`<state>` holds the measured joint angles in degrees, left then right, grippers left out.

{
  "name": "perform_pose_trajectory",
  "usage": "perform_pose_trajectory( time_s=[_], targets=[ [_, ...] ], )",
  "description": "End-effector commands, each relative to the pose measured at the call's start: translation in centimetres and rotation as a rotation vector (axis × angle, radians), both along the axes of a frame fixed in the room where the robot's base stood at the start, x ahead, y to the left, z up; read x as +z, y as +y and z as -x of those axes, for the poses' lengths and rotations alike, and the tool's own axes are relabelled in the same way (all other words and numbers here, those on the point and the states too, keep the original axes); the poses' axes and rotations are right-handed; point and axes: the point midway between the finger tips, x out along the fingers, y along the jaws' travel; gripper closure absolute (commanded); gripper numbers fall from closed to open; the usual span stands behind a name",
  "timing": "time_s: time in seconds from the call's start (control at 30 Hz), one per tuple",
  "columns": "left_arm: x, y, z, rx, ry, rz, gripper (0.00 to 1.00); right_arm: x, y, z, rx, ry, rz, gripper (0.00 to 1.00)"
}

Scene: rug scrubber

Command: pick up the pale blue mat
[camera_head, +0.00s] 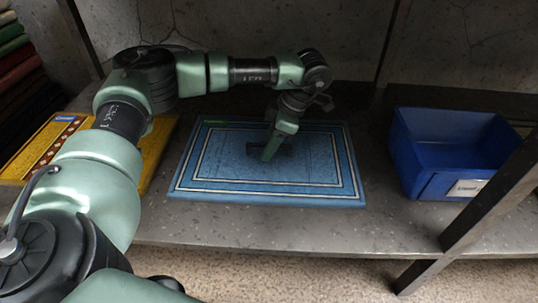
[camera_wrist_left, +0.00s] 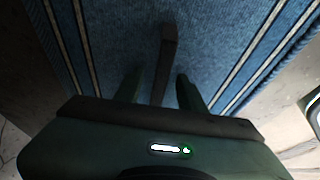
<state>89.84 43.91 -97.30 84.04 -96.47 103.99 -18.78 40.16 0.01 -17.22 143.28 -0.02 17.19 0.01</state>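The pale blue mat (camera_head: 215,160) lies flat on the grey shelf, with white and dark border lines and a small green label at its far left corner. It fills most of the left wrist view (camera_wrist_left: 110,40). My left gripper (camera_head: 268,154) points down at the middle of the mat. In the left wrist view its two fingers (camera_wrist_left: 160,88) are apart, one on each side of a dark raised bar (camera_wrist_left: 168,45) on the mat. I cannot tell whether the fingers touch the bar. My right gripper is not in view.
A yellow patterned mat (camera_head: 38,150) lies at left, partly behind my left arm. A blue bin (camera_head: 420,160) with a white label stands at right. Dark shelf posts (camera_head: 495,195) rise at right and behind. Folded coloured cloths (camera_head: 15,60) are stacked far left.

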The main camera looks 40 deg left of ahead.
Motion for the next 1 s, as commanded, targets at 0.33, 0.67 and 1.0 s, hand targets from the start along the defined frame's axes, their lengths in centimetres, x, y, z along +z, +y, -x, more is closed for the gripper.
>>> perform_pose_trajectory(
  time_s=[0.33, 0.67, 1.0],
  targets=[
    [-0.17, 0.0, -0.01, 0.0, 0.0, 0.0, 1.0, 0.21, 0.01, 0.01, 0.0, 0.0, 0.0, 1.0],
    [-0.19, -0.01, 0.02, 0.0, 0.001, 0.0, 1.0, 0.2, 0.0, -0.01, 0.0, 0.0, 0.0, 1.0],
    [-0.22, -0.02, 0.04, 0.0, 0.001, 0.0, 1.0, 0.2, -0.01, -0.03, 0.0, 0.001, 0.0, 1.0]
  ],
)
